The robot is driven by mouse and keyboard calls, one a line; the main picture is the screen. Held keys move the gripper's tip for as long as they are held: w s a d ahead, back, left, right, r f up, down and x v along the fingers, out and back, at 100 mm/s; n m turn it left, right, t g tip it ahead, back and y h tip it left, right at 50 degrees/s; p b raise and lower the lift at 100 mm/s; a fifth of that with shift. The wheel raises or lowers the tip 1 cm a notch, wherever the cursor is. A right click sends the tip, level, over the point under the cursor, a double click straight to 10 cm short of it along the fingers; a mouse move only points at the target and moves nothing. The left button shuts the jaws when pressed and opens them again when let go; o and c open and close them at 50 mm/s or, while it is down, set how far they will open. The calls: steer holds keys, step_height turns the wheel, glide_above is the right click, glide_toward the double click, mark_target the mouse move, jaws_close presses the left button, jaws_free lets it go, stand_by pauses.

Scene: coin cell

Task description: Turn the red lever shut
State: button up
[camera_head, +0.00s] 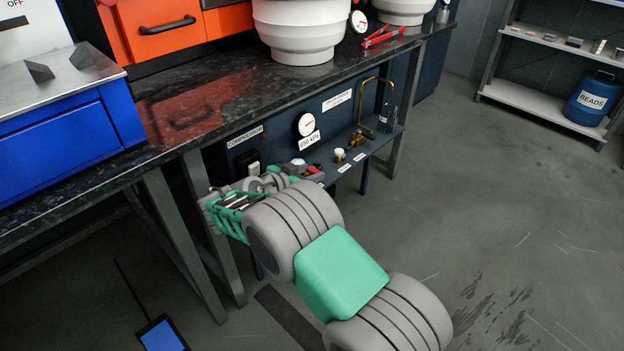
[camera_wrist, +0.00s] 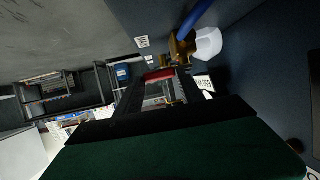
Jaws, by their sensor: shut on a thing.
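A bench leg (camera_head: 212,225) is close left. The floor at right is clear.

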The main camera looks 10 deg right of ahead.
steer(key=shift+a+f+m+g+h+b, duration=0.1)
steer(key=shift+a+m+g+h+b, duration=0.25)
steer(key=shift+m+g, duration=0.3)
steer(key=shift+d+h, duration=0.1)
steer(key=shift+h, duration=0.15)
steer(key=o, duration=1.4)
steer(key=shift+c, duration=0.2)
steer(key=p+v, duration=0.3)
steer(key=v, duration=0.4)
steer(key=shift+r, duration=0.2)
steer(key=shift+s+a, duration=0.15)
steer(key=shift+a, duration=0.2)
